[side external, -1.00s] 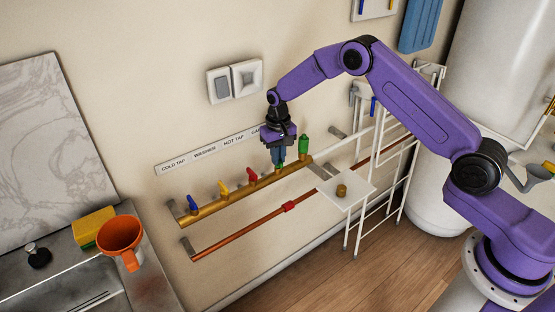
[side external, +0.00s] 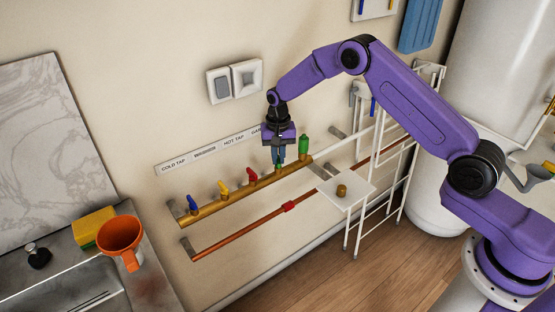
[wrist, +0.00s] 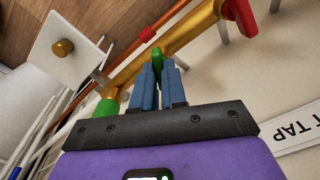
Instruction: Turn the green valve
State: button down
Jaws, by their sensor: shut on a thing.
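In the wrist view the fingers (wrist: 158,72) stand on either side of the green handle.
Blue (side external: 192,203), yellow (side external: 223,188) and red (side external: 252,174) valves stand left along the pipe. A green cylinder (side external: 304,145) stands close to my gripper's right. A white rack (side external: 361,190) is further right. A label strip (side external: 206,154) is on the wall behind.

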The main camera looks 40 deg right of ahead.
jog(key=shift+m, duration=1.1)
jog(key=m, duration=0.6)
jog(key=shift+d, duration=0.1)
jog(key=shift+m, duration=0.3)
jog(key=m, duration=0.3)
jog(key=c, duration=1.3)
grip_release()
